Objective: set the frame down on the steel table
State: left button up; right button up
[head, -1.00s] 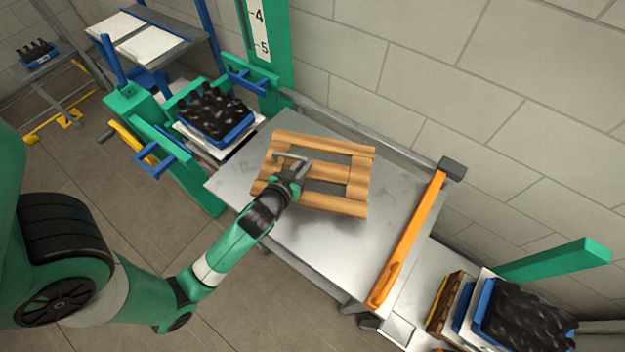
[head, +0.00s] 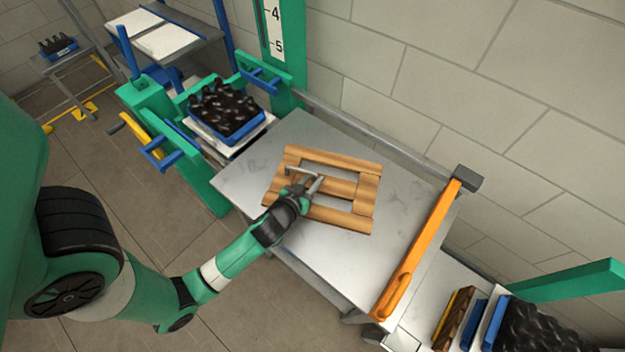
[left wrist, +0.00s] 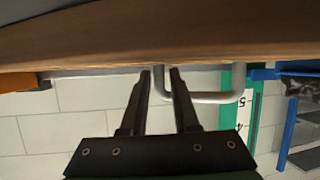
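The wooden frame (head: 337,226), made of slats with gaps between them, lies flat over the steel table (head: 250,176) in the head view and appears to rest on it. A grey U-shaped handle (head: 297,168) stands on its left part. My left gripper (head: 308,184) is at this handle. In the left wrist view, its two fingers (left wrist: 160,78) are apart, with one leg of the handle (left wrist: 215,98) showing between the tips and space beside it. The wood (left wrist: 160,35) spans the top of that view. My right gripper is out of view.
An orange bar (head: 420,245) crosses the table's right end, and a grey rail runs along the wall side. More crates (head: 490,322) stand at lower right. Bare steel surrounds the frame.

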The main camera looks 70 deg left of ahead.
pick_arm(q)
jog(key=shift+o, duration=1)
jog(key=shift+r, duration=0.25)
jog(key=v, duration=1.1)
jog(key=shift+d, duration=0.15)
jog(key=shift+s+d+r, duration=0.15)
jog(key=shift+s+r, duration=0.05)
jog(key=shift+s, duration=0.1)
